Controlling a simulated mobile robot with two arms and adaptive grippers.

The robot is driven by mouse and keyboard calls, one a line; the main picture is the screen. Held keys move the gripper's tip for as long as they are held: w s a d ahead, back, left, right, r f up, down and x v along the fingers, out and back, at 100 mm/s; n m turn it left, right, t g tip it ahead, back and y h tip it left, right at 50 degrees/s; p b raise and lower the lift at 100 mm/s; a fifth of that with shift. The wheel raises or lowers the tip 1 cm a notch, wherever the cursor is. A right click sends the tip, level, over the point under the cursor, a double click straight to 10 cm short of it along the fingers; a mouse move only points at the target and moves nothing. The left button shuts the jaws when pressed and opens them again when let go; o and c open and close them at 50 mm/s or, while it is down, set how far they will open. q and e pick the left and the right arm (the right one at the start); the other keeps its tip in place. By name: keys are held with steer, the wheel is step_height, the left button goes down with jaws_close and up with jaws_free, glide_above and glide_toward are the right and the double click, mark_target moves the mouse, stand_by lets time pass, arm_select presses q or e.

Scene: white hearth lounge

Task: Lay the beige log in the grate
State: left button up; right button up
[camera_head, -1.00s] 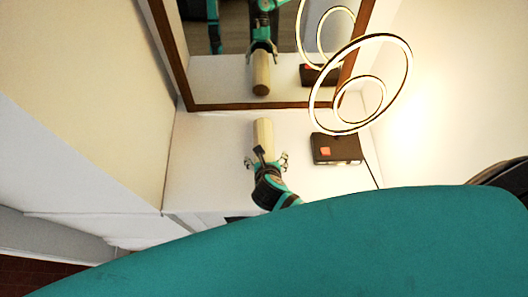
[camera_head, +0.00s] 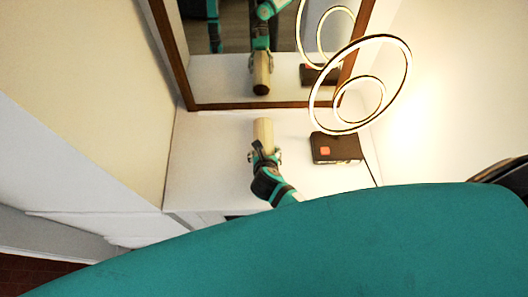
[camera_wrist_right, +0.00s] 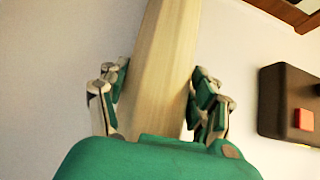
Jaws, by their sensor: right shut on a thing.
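The beige log (camera_head: 263,130) lies on the white mantel shelf (camera_head: 215,150) in front of a mirror, pointing toward the mirror. My right gripper (camera_head: 265,157) is shut on the near part of the log. In the right wrist view the log (camera_wrist_right: 165,50) runs up between the two fingers of the right gripper (camera_wrist_right: 158,95), which press on its sides. I cannot tell whether the log still touches the shelf. The grate is not in view. My left gripper is not in view, and a large teal part of my own body covers the lower picture.
A dark box with a red-orange square (camera_head: 335,148) sits right of the log; it also shows in the right wrist view (camera_wrist_right: 290,100). A glowing ring lamp (camera_head: 360,85) stands behind it. The wood-framed mirror (camera_head: 270,106) reflects the log and arm. The shelf left of the log is clear.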

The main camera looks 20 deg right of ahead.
steer(key=c, duration=0.4)
steer(key=shift+w+r, duration=0.1)
steer(key=shift+c, duration=0.8)
